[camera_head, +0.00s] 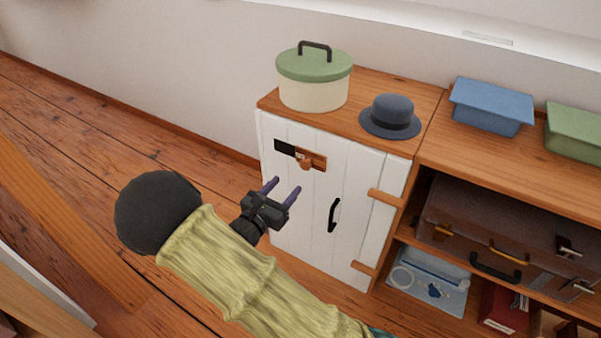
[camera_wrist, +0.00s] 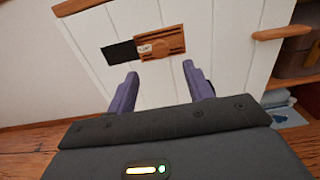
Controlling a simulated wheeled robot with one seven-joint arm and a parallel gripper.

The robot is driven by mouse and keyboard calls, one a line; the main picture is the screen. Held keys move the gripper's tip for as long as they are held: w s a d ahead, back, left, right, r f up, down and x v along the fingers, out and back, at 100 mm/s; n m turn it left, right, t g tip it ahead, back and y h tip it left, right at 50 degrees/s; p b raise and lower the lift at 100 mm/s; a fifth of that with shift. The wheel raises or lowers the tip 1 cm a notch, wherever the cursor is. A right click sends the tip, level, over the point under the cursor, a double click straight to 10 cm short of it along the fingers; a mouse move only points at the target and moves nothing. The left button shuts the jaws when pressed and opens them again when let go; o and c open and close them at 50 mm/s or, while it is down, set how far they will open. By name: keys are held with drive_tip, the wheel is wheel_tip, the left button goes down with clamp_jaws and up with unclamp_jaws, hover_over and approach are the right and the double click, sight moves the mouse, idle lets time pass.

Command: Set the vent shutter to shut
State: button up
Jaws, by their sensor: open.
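The vent shutter (camera_head: 317,162) is a small wooden slider with a knob, set high on a white plank cabinet door (camera_head: 300,215). A dark opening (camera_head: 285,148) shows to its left. In the wrist view the shutter (camera_wrist: 170,40) sits right of the dark opening (camera_wrist: 120,52), with a small pale label between them. My gripper (camera_head: 282,189) is open and empty, with purple fingers pointing toward the door. It is below and left of the shutter in the head view, apart from it. In the wrist view the fingertips (camera_wrist: 160,70) are below the shutter.
The door has a black handle (camera_head: 334,215) and wooden hinges at its right. A green-lidded pot (camera_head: 314,90) and a dark hat (camera_head: 391,117) stand on the cabinet top. A shelf with a brown suitcase (camera_head: 490,222) is at right. Floor left of the cabinet is clear.

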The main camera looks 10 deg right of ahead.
sight(304, 165)
drive_tip(key=b+x, duration=0.2)
drive_tip(key=x, duration=0.7)
clamp_jaws()
